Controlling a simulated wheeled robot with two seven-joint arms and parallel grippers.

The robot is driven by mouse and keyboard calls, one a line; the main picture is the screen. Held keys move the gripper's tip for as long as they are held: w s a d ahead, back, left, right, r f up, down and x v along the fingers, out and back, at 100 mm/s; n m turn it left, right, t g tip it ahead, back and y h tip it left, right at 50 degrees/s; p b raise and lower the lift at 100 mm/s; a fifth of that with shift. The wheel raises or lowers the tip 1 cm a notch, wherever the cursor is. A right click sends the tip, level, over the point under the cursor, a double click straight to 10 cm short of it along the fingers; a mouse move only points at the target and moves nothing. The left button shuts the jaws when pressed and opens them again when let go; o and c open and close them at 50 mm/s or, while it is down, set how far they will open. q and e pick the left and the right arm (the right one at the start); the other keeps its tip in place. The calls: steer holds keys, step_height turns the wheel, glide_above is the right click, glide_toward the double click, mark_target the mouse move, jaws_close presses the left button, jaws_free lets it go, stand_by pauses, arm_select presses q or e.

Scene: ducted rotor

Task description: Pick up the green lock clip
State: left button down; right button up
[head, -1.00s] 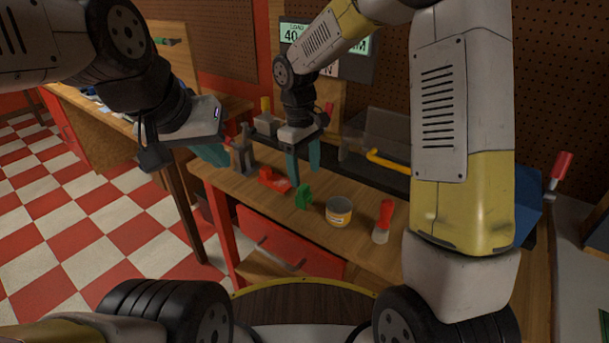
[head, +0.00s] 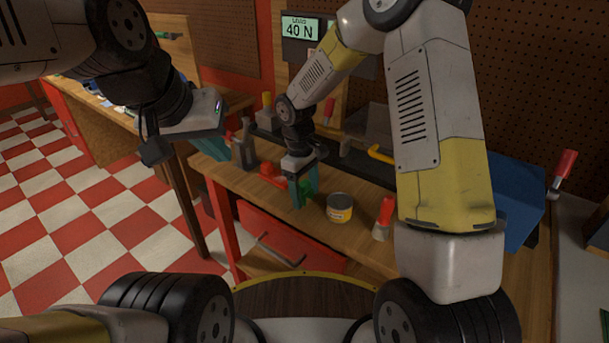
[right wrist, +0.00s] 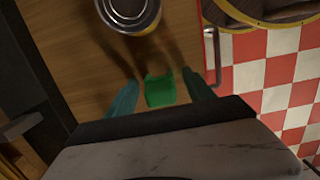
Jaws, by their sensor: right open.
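The green lock clip (right wrist: 160,90) lies on the wooden bench top, between the two teal fingers of my right gripper (right wrist: 161,92) in the right wrist view. A gap shows on each side of the clip. In the head view the right gripper (head: 305,190) points down at the bench and partly hides the clip (head: 308,188). The right gripper is open. My left gripper (head: 208,145) is held to the left, over the floor side of the bench; its jaws are not clear enough to judge.
A yellow-labelled can (head: 339,208) stands just right of the right gripper, with a red-capped bottle (head: 384,218) further right. A red part (head: 273,174) and a grey bottle-like item (head: 244,150) are to the left. A red drawer (head: 285,240) is below the bench edge.

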steer(key=shift+c, duration=0.2)
jaws_close()
